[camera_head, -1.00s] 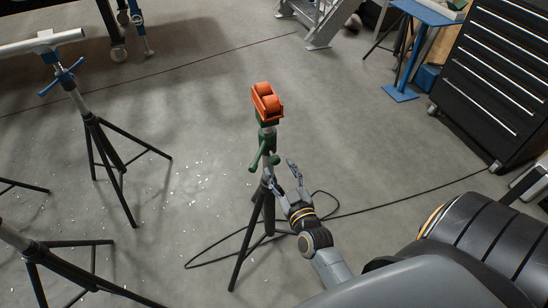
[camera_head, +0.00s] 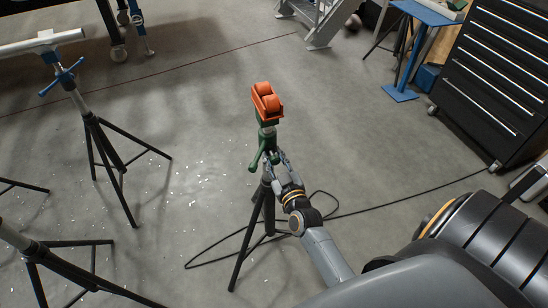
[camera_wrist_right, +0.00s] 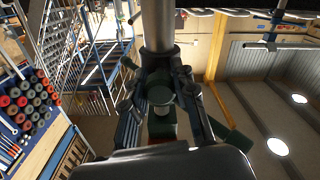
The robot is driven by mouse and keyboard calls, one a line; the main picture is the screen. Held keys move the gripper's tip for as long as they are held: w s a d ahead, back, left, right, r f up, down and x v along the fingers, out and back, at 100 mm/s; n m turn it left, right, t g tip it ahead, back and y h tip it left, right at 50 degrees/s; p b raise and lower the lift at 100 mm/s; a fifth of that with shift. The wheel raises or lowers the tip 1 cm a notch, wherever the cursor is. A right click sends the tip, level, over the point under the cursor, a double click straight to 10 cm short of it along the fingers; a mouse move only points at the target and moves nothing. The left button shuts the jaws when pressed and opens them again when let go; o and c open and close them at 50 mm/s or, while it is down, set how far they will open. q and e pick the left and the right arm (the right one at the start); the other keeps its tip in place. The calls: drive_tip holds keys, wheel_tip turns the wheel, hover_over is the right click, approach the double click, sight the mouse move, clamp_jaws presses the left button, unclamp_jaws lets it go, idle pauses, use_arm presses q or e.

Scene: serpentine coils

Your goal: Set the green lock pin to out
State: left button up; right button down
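A dark tripod stand (camera_head: 259,207) carries an orange roller head (camera_head: 267,102) and a green collar (camera_head: 267,138) with a green handle (camera_head: 255,158) hanging at its left. My right gripper (camera_head: 277,166) is at the collar's near right side, its fingers spread. In the right wrist view, the round green lock pin knob (camera_wrist_right: 160,96) sits between the two fingers of the right gripper (camera_wrist_right: 161,84), in front of the grey post. I cannot tell whether the fingers touch it. The pin's shaft is hidden behind the knob. My left gripper is not in view.
Another tripod stand (camera_head: 107,152) with a blue handle supports a pipe at the left. A black cable (camera_head: 325,208) lies on the floor around the stand's legs. A black drawer cabinet (camera_head: 496,84) stands at the right. Floor between them is mostly clear.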

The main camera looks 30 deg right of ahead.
drive_tip(key=shift+p+v, duration=0.9)
drive_tip(key=shift+v, duration=0.5)
drive_tip(key=shift+f, duration=0.1)
drive_tip(key=c, duration=1)
unclamp_jaws()
drive_tip(key=shift+c, duration=0.2)
drive_tip(key=v, duration=1.2)
drive_tip(key=shift+s, duration=0.1)
